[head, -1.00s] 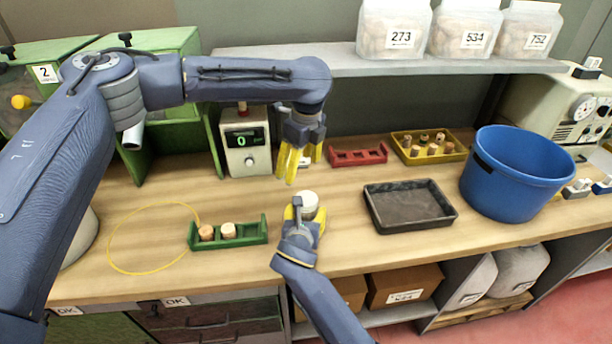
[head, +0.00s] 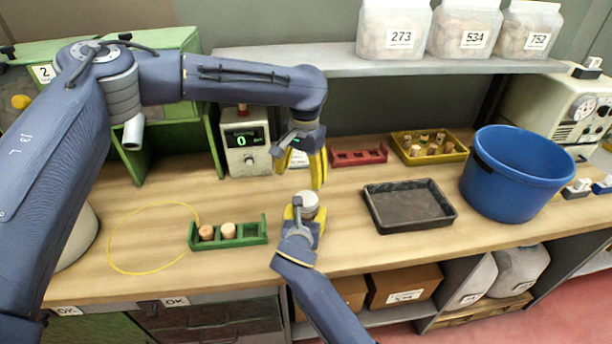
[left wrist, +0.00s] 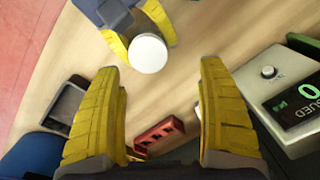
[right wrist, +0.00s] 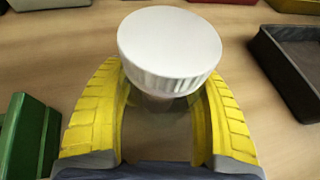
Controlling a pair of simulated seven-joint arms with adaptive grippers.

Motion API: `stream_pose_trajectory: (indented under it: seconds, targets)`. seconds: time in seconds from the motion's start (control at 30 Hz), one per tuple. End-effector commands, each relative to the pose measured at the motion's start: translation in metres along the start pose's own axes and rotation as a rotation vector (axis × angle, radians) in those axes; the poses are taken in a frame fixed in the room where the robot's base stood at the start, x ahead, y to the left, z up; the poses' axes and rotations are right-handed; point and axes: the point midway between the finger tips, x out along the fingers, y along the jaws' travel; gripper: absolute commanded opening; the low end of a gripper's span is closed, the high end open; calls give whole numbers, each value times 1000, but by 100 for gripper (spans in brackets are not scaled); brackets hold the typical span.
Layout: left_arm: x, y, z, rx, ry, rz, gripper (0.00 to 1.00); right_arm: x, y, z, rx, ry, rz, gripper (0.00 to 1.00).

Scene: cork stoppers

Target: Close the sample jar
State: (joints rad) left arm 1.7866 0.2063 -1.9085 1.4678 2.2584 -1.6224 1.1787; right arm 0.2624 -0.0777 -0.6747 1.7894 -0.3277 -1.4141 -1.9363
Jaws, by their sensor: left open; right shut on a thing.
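The sample jar (right wrist: 155,103) stands between the yellow fingers of my right gripper (right wrist: 160,130), which is shut on it. A white ribbed lid (right wrist: 170,45) sits on top of the jar; I cannot tell whether it is tight. In the head view the white lid (head: 307,199) shows above my right gripper (head: 303,212), and the jar body is mostly hidden. My left gripper (head: 302,168) is open and empty, behind and above the jar, fingers pointing down. In the left wrist view the lid (left wrist: 148,53) lies beyond the open fingers of my left gripper (left wrist: 160,85).
A green rack (head: 245,238) with two corks stands left of the jar. A dark tray (head: 378,212) and a blue bucket (head: 500,185) are to the right. A red rack (head: 358,158), a yellow tray (head: 402,158) and a counter box (head: 246,160) stand behind.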

Motion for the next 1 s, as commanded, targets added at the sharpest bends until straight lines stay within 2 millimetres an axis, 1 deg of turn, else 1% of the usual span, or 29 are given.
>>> stream_pose_trajectory:
  seconds: [0.1,0.3,0.5,0.7,0.83,1.0]
  targets:
    - [2,3,0,-193,-2,14,75,0,0,1,0,-1,0,0]
    - [3,9,0,-522,-8,40,75,0,0,1,1,-1,0,0]
    - [2,13,-2,-791,-17,61,75,0,0,1,1,-1,0,0]
    - [2,15,-2,-964,-23,68,75,0,0,1,1,-1,0,0]
    - [2,15,-2,-1022,-25,68,75,0,0,1,1,-1,0,0]
    - [2,15,-2,-1049,-25,68,75,0,0,1,1,-1,0,0]
